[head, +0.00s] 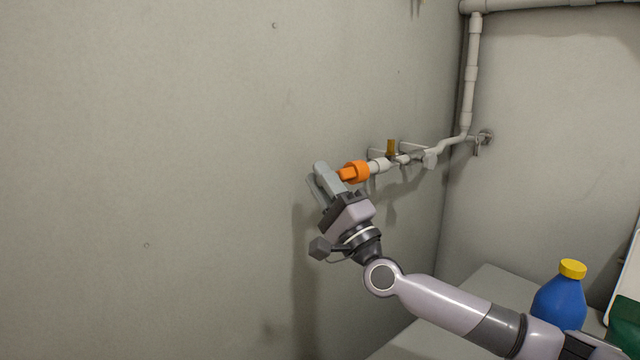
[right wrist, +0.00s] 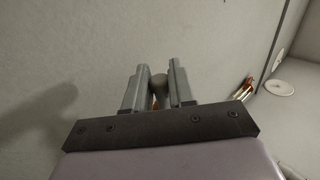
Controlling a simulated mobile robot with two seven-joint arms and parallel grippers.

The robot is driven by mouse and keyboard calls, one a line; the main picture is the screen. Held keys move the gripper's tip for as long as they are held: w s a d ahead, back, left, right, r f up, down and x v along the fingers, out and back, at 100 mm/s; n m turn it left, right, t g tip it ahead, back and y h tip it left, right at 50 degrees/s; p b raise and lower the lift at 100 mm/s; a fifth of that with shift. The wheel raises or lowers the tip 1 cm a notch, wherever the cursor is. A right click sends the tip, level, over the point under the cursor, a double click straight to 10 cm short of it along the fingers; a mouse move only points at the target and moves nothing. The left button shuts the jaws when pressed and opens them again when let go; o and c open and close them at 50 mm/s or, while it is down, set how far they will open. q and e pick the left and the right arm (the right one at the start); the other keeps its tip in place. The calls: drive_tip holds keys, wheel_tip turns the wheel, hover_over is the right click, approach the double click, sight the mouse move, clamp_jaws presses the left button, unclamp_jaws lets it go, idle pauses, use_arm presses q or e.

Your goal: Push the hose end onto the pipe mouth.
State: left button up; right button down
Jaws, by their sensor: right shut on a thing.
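The orange hose end (head: 357,171) is at the fingers of my right gripper (head: 328,181), beside the left wall. My right gripper is shut on it. The wide orange collar faces the pale pipe mouth (head: 378,166) and meets it in the head view, roughly in line. I cannot tell whether it is around the mouth or only against it. In the right wrist view, a grey rounded piece and a sliver of orange show between the fingers (right wrist: 157,88). The rest of the hose is hidden. My left gripper is not in view.
A blue bottle with a yellow cap (head: 560,301) stands on a grey surface (head: 489,284) at lower right. The left wall (head: 150,150) is otherwise bare.

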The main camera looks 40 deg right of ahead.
drive_tip(key=shift+w+d+b, duration=0.1)
drive_tip(key=shift+d+b, duration=0.85)
drive_tip(key=shift+d, duration=0.65)
drive_tip(key=c, duration=0.9)
unclamp_jaws()
drive_tip(key=shift+d, duration=0.1)
drive_tip(key=shift+o, duration=0.2)
drive_tip(key=shift+b+v, duration=0.55)
drive_tip(key=shift+v, duration=2)
drive_tip(key=b+v, duration=0.1)
drive_tip(key=v, duration=0.6)
drive_tip(key=shift+b, duration=0.3)
